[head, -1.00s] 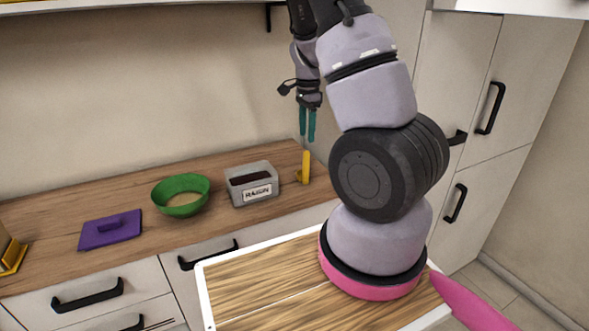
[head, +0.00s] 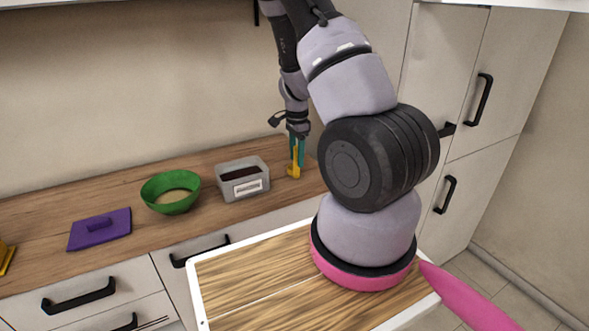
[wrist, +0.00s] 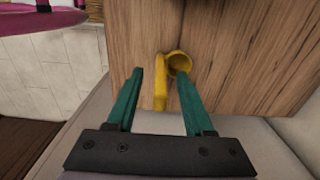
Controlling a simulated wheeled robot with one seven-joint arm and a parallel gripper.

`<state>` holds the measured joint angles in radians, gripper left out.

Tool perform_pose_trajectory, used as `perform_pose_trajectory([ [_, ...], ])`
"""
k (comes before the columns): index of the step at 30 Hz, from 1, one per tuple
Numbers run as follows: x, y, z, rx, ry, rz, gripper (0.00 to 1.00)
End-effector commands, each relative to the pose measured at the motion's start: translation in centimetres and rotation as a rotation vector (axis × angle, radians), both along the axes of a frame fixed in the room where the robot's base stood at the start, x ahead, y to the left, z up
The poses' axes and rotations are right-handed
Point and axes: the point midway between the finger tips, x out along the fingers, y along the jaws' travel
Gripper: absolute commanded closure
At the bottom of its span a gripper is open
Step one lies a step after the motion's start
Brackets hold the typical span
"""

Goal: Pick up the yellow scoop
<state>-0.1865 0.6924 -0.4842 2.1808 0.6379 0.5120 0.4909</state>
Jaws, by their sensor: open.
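A gap shows beside the handle, and I cannot tell whether either finger touches the cup.
A grey labelled box (head: 243,180) stands left of the scoop. Further left are a green bowl (head: 171,192) and a purple lid (head: 100,229) with a handle. The wooden counter (head: 45,222) has bare patches between them. Tall white cabinets (head: 470,150) stand at the right.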

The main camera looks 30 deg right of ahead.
Motion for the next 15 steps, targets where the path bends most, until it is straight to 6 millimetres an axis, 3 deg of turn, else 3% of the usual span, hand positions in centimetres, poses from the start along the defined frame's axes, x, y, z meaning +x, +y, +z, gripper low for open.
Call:
perform_pose_trajectory([
  [3,0.02,0.01,0.04,0.0,0.0,0.0,0.47],
  [7,0.02,0.01,0.06,0.0,0.0,0.001,0.97],
  [15,0.02,0.01,0.07,0.0,-0.001,0.001,1.0],
])
